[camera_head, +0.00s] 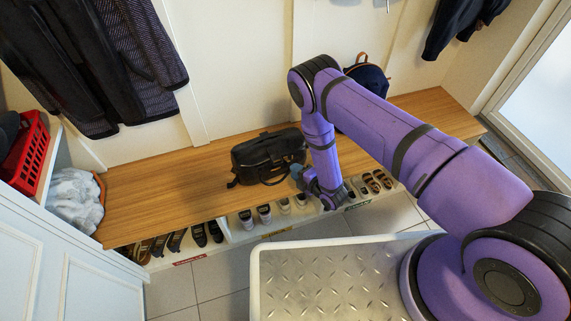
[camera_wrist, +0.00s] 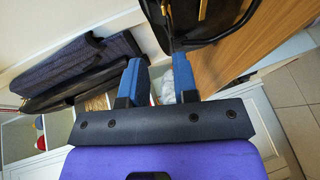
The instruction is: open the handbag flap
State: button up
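The black handbag (camera_head: 262,154) lies on the wooden bench, with dark straps at its front and side. Its flap appears to be down over the top, but the dark surface makes this hard to tell. My gripper (camera_head: 297,173) is at the bag's front right corner, near the bench's front edge. In the wrist view the handbag (camera_wrist: 200,22) fills the top middle, partly cut off by the frame. My gripper (camera_wrist: 159,66) shows two blue fingers spread apart with nothing between them. The fingertips are close to the bag; contact cannot be told.
The wooden bench (camera_head: 150,193) has free room left of the bag. A dark backpack (camera_head: 368,77) stands behind my arm. Several shoes (camera_head: 264,214) sit in cubbies below. A red crate (camera_head: 27,152) and dark coats (camera_head: 100,60) are at the left.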

jog(key=x, duration=0.6)
jog(key=f+x, duration=0.1)
jog(key=x, duration=0.2)
jog(key=shift+a+f, duration=0.15)
jog(key=shift+a, duration=0.15)
jog(key=shift+c, duration=0.4)
jog(key=shift+s, duration=0.1)
grip_shut()
